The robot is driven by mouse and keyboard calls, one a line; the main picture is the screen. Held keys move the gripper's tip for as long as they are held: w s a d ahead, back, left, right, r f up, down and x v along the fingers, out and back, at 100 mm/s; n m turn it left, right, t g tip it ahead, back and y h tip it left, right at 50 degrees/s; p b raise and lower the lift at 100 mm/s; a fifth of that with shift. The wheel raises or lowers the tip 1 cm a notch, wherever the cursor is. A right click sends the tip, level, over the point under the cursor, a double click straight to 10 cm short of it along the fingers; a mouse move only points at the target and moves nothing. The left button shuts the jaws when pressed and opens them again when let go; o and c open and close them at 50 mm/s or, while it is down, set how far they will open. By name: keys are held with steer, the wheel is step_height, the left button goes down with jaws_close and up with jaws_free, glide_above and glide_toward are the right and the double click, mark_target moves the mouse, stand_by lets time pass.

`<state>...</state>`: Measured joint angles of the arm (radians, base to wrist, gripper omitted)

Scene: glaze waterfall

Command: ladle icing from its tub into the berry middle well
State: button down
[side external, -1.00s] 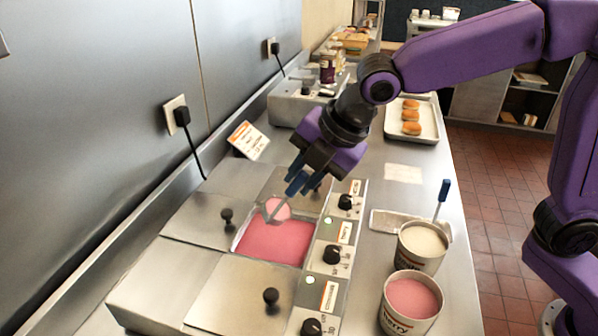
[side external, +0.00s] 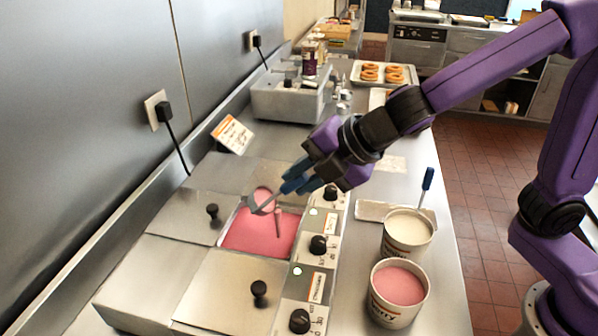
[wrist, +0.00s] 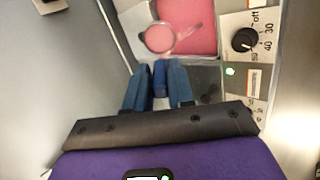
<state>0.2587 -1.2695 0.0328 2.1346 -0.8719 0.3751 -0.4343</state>
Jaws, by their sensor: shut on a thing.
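My gripper (side external: 292,184) is shut on the blue handle of a ladle (wrist: 160,76). The ladle's bowl (side external: 258,205) is tilted over the middle well (side external: 250,240), which holds pink icing. A short pink stream shows beside the bowl, above the well's surface. In the wrist view the bowl (wrist: 158,39) looks pink, over the well's far left part. The berry tub (side external: 400,284), white with pink icing and a partly readable label, stands at the front right of the counter. The lower part of the stream blends with the icing.
A tub of cream-coloured icing (side external: 408,232) stands behind the berry tub. A blue-handled utensil (side external: 427,186) stands near it by a shallow tray (side external: 372,211). Lidded wells with black knobs flank the open well. Control dials (side external: 318,245) line its right side. A ring tray (side external: 363,83) lies farther back.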

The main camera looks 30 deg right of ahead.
steer(key=shift+s+d+f, duration=0.1)
steer(key=shift+s, duration=0.05)
steer(key=shift+s+d+f+t+y, duration=0.2)
steer(key=shift+s+f+t+y, duration=0.1)
steer(key=shift+t, duration=0.2)
steer(key=shift+s, duration=0.1)
steer(key=shift+s+d+f+t+y, duration=0.4)
steer(key=shift+s+f+t+y, duration=0.25)
steer(key=shift+t, duration=0.25)
steer(key=shift+s+d+f+t+y, duration=0.4)
steer(key=shift+f+t+y, duration=0.25)
steer(key=shift+t, duration=0.25)
steer(key=shift+s+f, duration=0.1)
steer(key=shift+f, duration=0.05)
stand_by(1.7)
